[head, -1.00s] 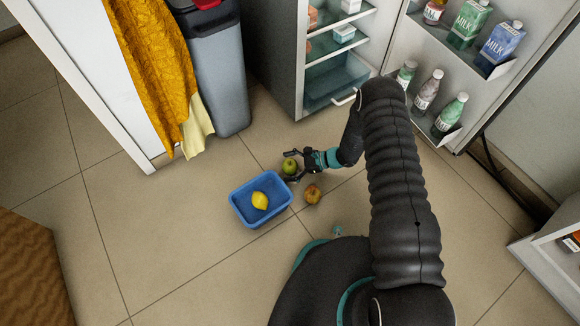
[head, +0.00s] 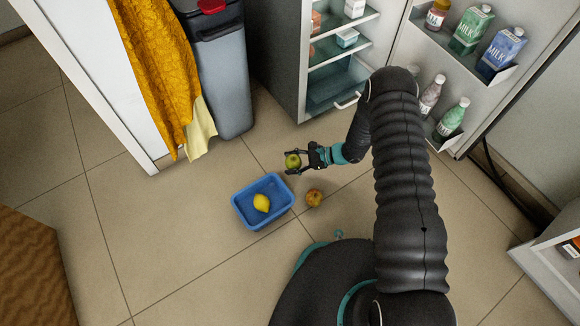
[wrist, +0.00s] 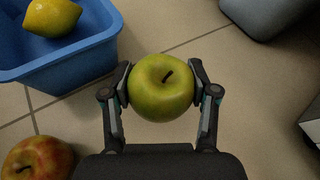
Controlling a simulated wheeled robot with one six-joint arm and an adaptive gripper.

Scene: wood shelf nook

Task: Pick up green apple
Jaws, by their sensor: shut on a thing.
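The green apple (head: 293,161) is between the fingers of my gripper (head: 299,162), behind the blue bin's far right corner in the head view. In the wrist view the green apple (wrist: 161,88) shows whole from above, stem up. The two fingertips of my gripper (wrist: 162,86) press against its left and right sides, so the gripper is shut on it. The apple's height above the floor is hard to tell.
A blue bin (head: 244,217) holding a lemon (head: 262,203) stands on the floor close by. A red-yellow apple (head: 314,197) lies right of the bin. A grey trash can (head: 220,85) and an open fridge (head: 283,65) stand behind.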

